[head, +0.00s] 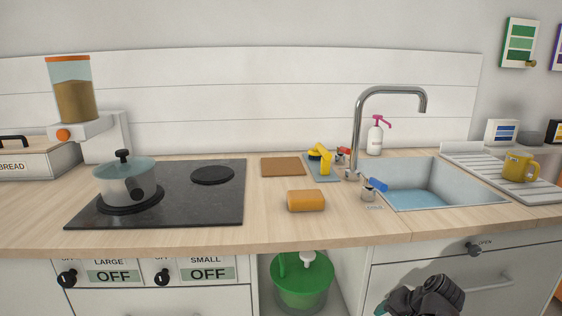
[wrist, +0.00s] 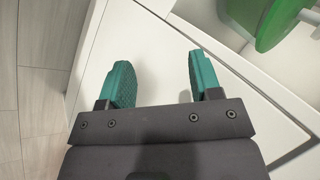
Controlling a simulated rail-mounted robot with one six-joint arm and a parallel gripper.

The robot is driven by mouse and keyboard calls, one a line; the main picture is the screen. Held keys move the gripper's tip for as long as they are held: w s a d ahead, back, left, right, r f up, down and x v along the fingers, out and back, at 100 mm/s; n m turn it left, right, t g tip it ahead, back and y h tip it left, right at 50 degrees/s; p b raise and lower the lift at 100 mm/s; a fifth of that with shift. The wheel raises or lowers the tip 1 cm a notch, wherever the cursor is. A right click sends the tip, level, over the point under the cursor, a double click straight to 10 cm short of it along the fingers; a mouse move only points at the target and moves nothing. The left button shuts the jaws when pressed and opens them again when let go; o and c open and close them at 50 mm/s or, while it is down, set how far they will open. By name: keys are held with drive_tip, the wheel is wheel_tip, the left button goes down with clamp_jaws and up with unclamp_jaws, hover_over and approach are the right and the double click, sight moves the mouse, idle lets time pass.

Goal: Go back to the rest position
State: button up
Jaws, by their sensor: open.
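In the head view my arm's dark end shows at the bottom right, in front of the white drawer (head: 490,280) under the sink; its fingertips are mostly out of sight there. In the wrist view my gripper (wrist: 158,82) has its two teal fingers apart with nothing between them. Behind the fingers is a plain white cabinet front (wrist: 150,45). I see no contact between the fingers and any object.
A green bucket (head: 300,285) stands in the open bay left of the drawer.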

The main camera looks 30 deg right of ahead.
drive_tip(key=w+a+f+n+g, duration=0.1)
drive_tip(key=w+a+n, duration=0.3)
drive_tip(key=a, duration=0.7)
drive_tip(key=w+a+n+g+h, duration=0.1)
drive_tip(key=w+a+n+g, duration=0.2)
drive_tip(key=a, duration=0.9)
drive_tip(key=w+a+f+n+g, duration=0.1)
drive_tip(key=w+a+n+g, duration=0.1)
drive_tip(key=w+a+n, duration=0.4)
drive_tip(key=w+a, duration=0.1)
drive_tip(key=a, duration=0.4)
drive_tip(key=shift+a+f+h, duration=0.15)
drive_tip(key=shift+f+h, duration=0.15)
drive_tip(key=shift+h, duration=0.1)
